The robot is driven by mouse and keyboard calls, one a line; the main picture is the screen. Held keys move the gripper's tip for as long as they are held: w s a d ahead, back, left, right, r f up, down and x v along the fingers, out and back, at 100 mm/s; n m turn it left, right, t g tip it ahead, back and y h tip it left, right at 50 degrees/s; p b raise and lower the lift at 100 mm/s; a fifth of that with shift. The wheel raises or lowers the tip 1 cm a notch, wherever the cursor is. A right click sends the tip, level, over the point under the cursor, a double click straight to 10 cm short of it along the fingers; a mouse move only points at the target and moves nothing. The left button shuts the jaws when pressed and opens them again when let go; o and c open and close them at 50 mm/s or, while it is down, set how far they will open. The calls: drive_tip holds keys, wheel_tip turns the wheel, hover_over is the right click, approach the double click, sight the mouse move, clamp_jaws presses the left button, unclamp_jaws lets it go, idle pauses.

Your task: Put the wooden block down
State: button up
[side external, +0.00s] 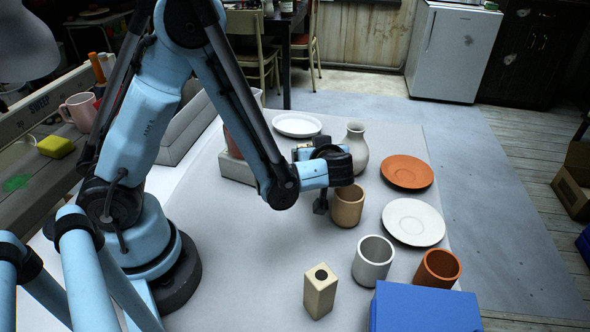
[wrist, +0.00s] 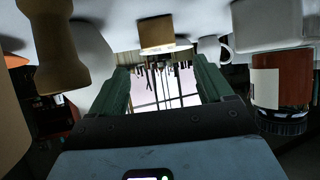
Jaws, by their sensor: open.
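The wooden block (side external: 319,293) is pale, square-sided, with a dark round hole in its top. In the side view it stands upright on the grey table near the front, clear of my gripper. My gripper (side external: 322,200) is farther back, low over the table, left of and close to a tan cup (side external: 348,207); I cannot tell if they touch. In the wrist view my gripper (wrist: 158,70) has its two green fingers apart with nothing seen between them. A tan piece (wrist: 157,33) shows beyond the fingers; I cannot tell which object it is.
A white cup (side external: 372,262), a terracotta cup (side external: 438,268) and a blue box (side external: 425,308) are right of the block. A white saucer (side external: 413,222), terracotta plate (side external: 407,171) and grey vase (side external: 357,148) stand farther back. The table left of the block is clear.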

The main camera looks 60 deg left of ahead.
drive_tip(key=s+d+r+m+t+h, duration=0.1)
drive_tip(key=s+d+r+m+h, duration=0.4)
drive_tip(key=s+r+m+h, duration=0.3)
drive_tip(key=s+m+h, duration=0.1)
drive_tip(key=m+h, duration=0.2)
drive_tip(key=m, duration=0.1)
drive_tip(key=shift+d+r+m+t, duration=0.2)
drive_tip(key=shift+r+m+t, duration=0.2)
